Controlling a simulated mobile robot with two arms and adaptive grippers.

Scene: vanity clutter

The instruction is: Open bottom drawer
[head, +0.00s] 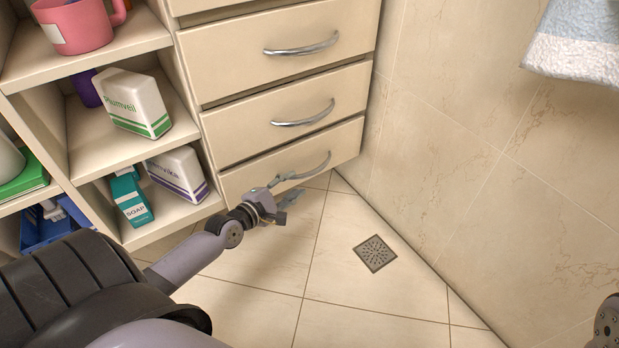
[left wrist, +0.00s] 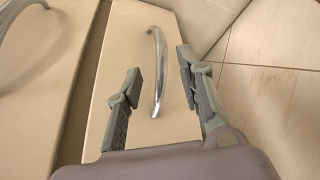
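The bottom drawer (head: 247,180) is the lowest beige front of the cabinet and looks closed, about flush with the drawers above. Its curved silver handle (head: 318,165) is partly hidden by my left gripper (head: 299,185), which is low over the floor at the handle's left part. In the left wrist view the handle (left wrist: 158,65) runs between the two separated fingers of my left gripper (left wrist: 160,66). The fingers are open, with gaps to the handle; I cannot tell its exact depth between them. My right gripper is not in view.
Two closed drawers (head: 225,122) with silver handles are above. Open shelves at left hold a pink mug (head: 78,24), white boxes (head: 135,103) and a teal soap box (head: 130,196). A tiled wall (head: 480,130) stands close on the right. The floor with a drain (head: 375,253) is clear.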

